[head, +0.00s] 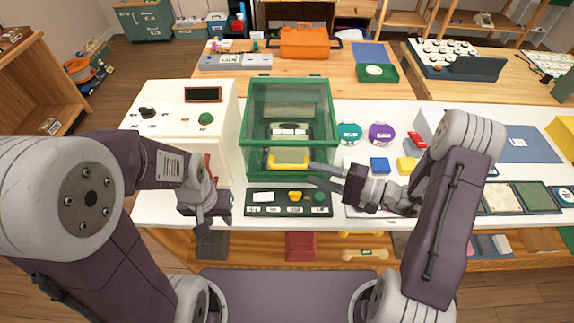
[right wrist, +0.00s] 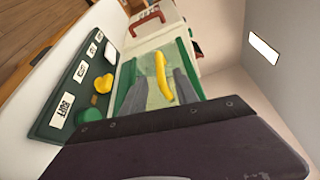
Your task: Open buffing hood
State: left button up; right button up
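The buffing hood is a see-through green-framed box (head: 327,115) on the white bench, with a yellow bar handle (head: 288,162) low on its front. The hood's front appears closed, and a pale roller shows dimly inside. My right gripper (head: 311,173) is open at the right end of the handle. In the right wrist view the yellow handle (right wrist: 162,75) shows between the two spread grey fingers (right wrist: 162,92); I cannot tell whether they touch it. My left gripper (head: 208,222) hangs at the bench front, left of the hood; its finger opening is unclear.
A control panel (head: 288,210) with a yellow knob and green button lies before the hood. A white machine (head: 180,118) with a red handle stands left. Teal and purple round containers (head: 381,134) and small blocks sit right. An orange toolbox (head: 304,43) is behind.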

aim_at(289, 165)
jog(key=p+x, duration=0.1)
jog(key=x, duration=0.7)
jog(key=shift+a, duration=0.1)
grip_shut()
dwell(1.0)
